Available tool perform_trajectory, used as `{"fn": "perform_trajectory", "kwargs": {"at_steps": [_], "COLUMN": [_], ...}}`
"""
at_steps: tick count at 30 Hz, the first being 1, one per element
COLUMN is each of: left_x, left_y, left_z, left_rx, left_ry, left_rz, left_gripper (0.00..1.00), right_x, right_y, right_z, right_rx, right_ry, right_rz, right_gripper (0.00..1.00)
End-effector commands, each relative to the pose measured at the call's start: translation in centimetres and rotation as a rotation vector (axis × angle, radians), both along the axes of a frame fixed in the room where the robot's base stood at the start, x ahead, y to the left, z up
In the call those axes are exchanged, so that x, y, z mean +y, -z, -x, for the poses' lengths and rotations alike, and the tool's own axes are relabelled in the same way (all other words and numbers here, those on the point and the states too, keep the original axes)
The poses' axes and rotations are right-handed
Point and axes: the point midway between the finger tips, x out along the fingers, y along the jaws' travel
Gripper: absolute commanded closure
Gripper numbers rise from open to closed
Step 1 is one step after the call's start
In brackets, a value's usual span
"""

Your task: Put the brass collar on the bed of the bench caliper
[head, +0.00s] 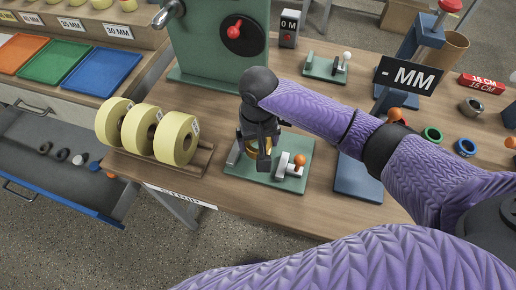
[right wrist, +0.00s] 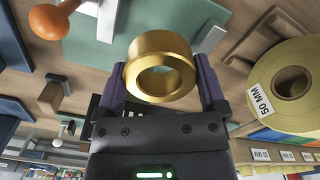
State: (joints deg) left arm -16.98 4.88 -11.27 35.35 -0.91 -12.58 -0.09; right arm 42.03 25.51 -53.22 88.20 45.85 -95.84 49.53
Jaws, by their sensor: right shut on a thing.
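My right gripper (head: 260,148) is shut on the brass collar (right wrist: 160,46), a thick gold ring that fills the space between the fingers in the right wrist view. In the head view the collar (head: 257,153) is mostly hidden by the fingers. It is over a green base (head: 263,176) with a pale grey block (head: 288,168) and an orange knob (head: 299,160), which looks like the bench caliper. The collar is left of the block. I cannot tell whether it touches the base. My left gripper is not in view.
Yellow tape rolls (head: 176,138) sit on a wooden stand close on the left. A blue plate (head: 358,180) lies to the right, below a "- MM" sign (head: 408,75). Loose rings, including a green one (head: 432,134), lie farther right. An open drawer (head: 55,150) is at left.

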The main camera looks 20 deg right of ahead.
Motion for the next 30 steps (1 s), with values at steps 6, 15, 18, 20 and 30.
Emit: {"fn": "perform_trajectory", "kwargs": {"at_steps": [6, 15, 18, 20, 30], "left_x": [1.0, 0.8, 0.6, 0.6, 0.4], "left_y": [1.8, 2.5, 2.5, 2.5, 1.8], "left_z": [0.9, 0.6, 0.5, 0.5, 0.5], "left_rx": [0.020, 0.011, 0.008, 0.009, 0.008], "left_ry": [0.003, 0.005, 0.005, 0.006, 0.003], "left_rz": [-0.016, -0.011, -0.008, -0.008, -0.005], "left_gripper": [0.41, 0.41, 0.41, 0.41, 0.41], "right_x": [0.0, 0.0, 0.0, 0.0, 0.0], "right_y": [3.9, 6.0, 6.1, 6.2, 4.8], "right_z": [0.0, 0.0, 0.0, 0.0, -0.1], "right_rx": [0.001, -0.002, -0.001, -0.001, -0.004], "right_ry": [0.001, -0.001, 0.000, 0.000, 0.000], "right_rz": [0.002, 0.001, 0.000, 0.000, 0.000], "right_gripper": [0.76, 0.76, 0.76, 0.04, 0.00]}}
